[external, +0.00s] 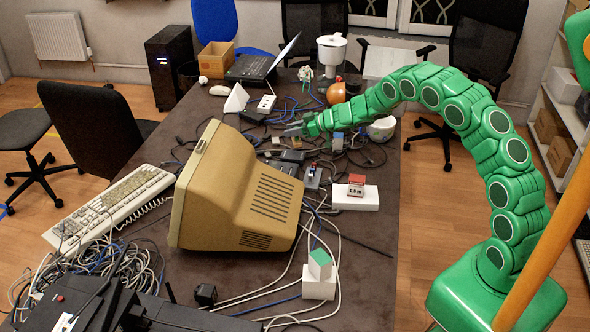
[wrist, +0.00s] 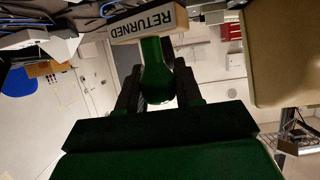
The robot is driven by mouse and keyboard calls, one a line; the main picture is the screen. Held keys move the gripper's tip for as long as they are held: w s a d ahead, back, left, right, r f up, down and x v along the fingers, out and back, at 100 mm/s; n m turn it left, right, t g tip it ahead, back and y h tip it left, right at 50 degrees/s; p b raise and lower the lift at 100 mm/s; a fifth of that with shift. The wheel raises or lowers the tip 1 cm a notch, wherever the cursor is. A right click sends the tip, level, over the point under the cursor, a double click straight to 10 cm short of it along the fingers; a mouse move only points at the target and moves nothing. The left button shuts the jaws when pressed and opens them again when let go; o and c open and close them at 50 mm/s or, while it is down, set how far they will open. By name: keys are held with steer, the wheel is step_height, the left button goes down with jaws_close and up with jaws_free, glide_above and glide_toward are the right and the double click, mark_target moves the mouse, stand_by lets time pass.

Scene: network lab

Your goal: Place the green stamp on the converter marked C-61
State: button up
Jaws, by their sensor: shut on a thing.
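My gripper (wrist: 158,88) is shut on the green stamp (wrist: 155,72), whose rounded green handle sits between the dark fingers in the wrist view. The stamp's pale base (wrist: 149,23) reads "RETURNED" and appears upside down. In the external view my gripper (external: 293,130) is over the middle of the table, to the right of the beige monitor's upper part; the stamp is too small to make out there. No C-61 marking is readable, so I cannot tell which device is that converter.
A bulky beige monitor (external: 245,190) stands left of my gripper. Red-topped block (external: 356,185) sits on a white box (external: 357,200); a green-topped block (external: 319,264) sits on another white box (external: 318,288). Cables and small devices clutter the dark table (external: 365,240).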

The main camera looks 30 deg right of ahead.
steer(key=shift+w+a+f, duration=0.2)
steer(key=shift+w+f, duration=0.95)
steer(key=shift+f, duration=1.8)
steer(key=shift+f, duration=0.1)
steer(key=o, duration=1)
steer(key=shift+o, duration=0.2)
steer(key=v, duration=1.2)
